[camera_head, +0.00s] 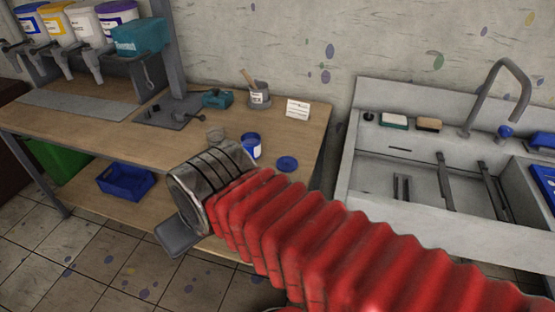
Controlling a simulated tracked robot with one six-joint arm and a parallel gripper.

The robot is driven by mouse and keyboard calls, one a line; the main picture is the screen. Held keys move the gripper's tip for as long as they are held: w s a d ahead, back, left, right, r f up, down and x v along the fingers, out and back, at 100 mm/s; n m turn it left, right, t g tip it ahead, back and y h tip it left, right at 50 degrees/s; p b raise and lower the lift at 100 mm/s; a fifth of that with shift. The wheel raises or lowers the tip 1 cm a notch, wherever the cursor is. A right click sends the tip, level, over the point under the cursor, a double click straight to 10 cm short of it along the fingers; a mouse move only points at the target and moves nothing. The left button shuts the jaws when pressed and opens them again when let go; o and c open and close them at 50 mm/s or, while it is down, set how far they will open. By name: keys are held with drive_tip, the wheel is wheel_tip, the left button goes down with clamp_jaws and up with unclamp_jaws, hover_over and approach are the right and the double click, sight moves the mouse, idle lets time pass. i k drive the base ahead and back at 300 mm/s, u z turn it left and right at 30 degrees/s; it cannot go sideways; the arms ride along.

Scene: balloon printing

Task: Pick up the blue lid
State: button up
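The blue lid (287,164) is a small round disc lying flat on the wooden table, near its right end. Just left of it stands a small open blue-and-white container (250,146) with a label. My red ribbed arm reaches in from the lower right and ends in a dark metal wrist, left of and nearer than the lid. The lid is in full view, apart from the arm. My gripper's fingers cannot be made out beyond the wrist, so I cannot tell whether they are open or shut.
A grey pot with a brush (260,97) and a white card (297,109) stand behind the lid. A sink (420,180) stands to the right, past a gap. A blue crate (126,181) sits on the lower shelf.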

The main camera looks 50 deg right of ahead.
sight(286, 164)
drive_tip(key=i, duration=0.85)
drive_tip(key=z, duration=0.05)
